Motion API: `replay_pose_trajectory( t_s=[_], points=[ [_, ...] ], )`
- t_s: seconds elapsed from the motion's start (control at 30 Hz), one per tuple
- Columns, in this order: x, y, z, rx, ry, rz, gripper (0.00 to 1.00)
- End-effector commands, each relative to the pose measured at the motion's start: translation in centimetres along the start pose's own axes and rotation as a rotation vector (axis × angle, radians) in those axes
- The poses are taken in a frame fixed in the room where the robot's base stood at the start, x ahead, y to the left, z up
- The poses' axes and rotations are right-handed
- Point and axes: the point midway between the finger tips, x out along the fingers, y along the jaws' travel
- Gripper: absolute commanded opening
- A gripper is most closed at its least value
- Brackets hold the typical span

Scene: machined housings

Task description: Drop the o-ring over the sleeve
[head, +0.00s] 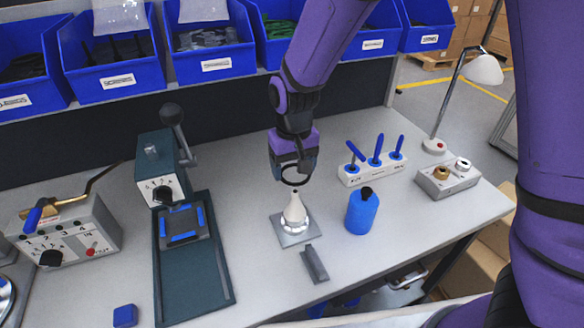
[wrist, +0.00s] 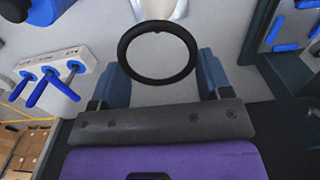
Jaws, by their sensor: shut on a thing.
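The black o-ring (wrist: 157,80) is held level between the blue finger pads of my gripper (wrist: 163,73) in the wrist view. In the head view the o-ring (head: 294,185) hangs under my gripper (head: 293,166), just above the tip of the sleeve. The sleeve (head: 294,212) is a pale upright cone with a shiny flared foot on a square metal plate (head: 284,240). In the wrist view the sleeve (wrist: 160,10) shows only in part at the top edge, past the o-ring's far rim. The o-ring appears apart from the sleeve.
A grey block (head: 315,264) lies in front of the plate. A blue bottle (head: 361,212) and a white rack (head: 373,171) with blue-handled tools stand to the right. A dark green lever press (head: 195,250) is at the left. Blue bins (head: 215,65) line the back.

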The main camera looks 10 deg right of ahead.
Motion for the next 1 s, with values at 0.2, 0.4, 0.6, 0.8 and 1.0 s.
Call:
replay_pose_trajectory(
  t_s=[0.2, 0.4, 0.6, 0.8, 1.0],
  points=[
    [0.2, 0.0, 0.0, 0.000, -0.001, 0.000, 0.49],
    [1.7, 0.0, 0.0, 0.000, -0.002, 0.000, 0.49],
    [3.4, 0.1, 0.0, 0.000, -0.002, 0.000, 0.49],
    [5.1, 0.0, 0.1, -0.001, -0.002, 0.000, 0.49],
    [6.5, 0.1, 0.0, 0.000, -0.001, 0.001, 0.49]
  ],
)
